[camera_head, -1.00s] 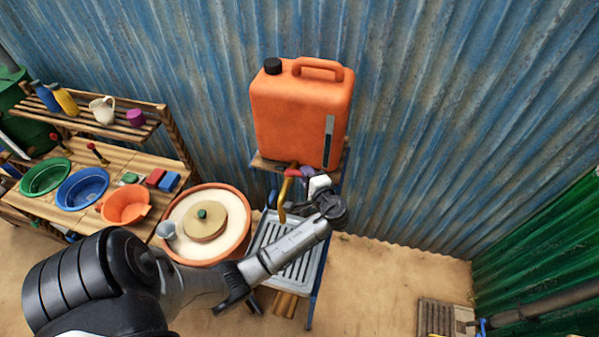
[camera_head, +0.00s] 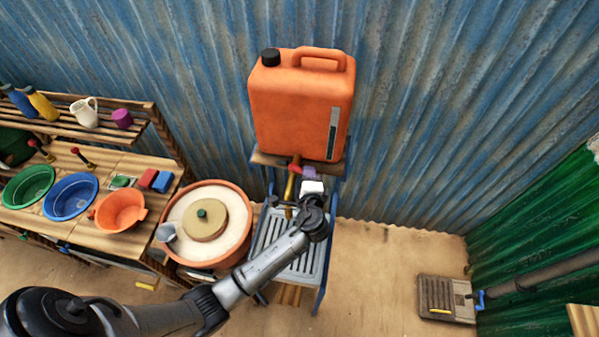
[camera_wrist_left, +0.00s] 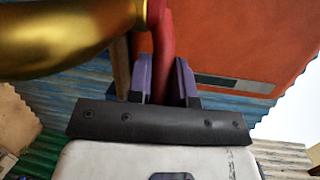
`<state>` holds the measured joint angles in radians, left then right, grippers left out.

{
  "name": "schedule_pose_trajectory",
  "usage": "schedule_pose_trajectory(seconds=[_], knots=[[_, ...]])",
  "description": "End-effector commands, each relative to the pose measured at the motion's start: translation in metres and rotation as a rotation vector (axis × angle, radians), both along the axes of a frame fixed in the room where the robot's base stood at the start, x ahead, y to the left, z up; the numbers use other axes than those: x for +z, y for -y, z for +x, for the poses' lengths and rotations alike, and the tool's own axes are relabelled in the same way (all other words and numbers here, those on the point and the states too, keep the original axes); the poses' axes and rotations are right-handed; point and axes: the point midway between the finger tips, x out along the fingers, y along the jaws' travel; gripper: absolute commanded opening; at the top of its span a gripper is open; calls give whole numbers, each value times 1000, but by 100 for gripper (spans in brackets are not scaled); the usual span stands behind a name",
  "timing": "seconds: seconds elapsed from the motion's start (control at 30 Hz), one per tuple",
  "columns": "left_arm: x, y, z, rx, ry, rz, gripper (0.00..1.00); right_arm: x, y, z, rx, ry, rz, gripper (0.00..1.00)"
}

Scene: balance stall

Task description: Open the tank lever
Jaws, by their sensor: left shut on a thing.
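The orange tank (camera_head: 300,110) stands on a wooden shelf against the blue wall. A brass tap (camera_head: 290,187) hangs below its front, with a red lever (camera_head: 295,163) at its top. In the left wrist view the brass tap (camera_wrist_left: 60,35) fills the upper left and the red lever (camera_wrist_left: 163,50) runs down between my purple fingers. My left gripper (camera_head: 306,172) is at the tap's right side, shut on the lever; its fingers also show in the wrist view (camera_wrist_left: 163,80). The lever's end is hidden between the fingers. My right gripper is out of view.
A metal drip tray (camera_head: 262,240) lies below the tap. A round terracotta basin (camera_head: 243,205) stands left of it. A wooden table with a green bowl (camera_head: 30,185), a blue bowl (camera_head: 70,195) and an orange bowl (camera_head: 120,212) is farther left. The floor at right is mostly clear.

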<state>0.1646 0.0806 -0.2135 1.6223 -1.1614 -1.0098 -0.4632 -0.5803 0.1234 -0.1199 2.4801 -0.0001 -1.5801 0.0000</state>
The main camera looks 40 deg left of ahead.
Motion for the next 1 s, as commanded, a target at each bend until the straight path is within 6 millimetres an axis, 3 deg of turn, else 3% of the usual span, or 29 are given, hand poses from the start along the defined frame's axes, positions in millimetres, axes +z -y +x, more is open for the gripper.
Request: schedule_pose_trajectory(seconds=[0.37, 0.4, 0.6, 1.0], knots=[[1, 1, 0, -5, 0, 2, 0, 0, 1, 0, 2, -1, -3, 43], [1, 1, 0, -5, 0, 2, 24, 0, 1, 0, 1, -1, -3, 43], [0, 1, 0, -5, 0, 2, 43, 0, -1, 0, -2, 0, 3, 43], [-1, 8, -7, -6, -1, 0, 45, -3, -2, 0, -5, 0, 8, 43]])
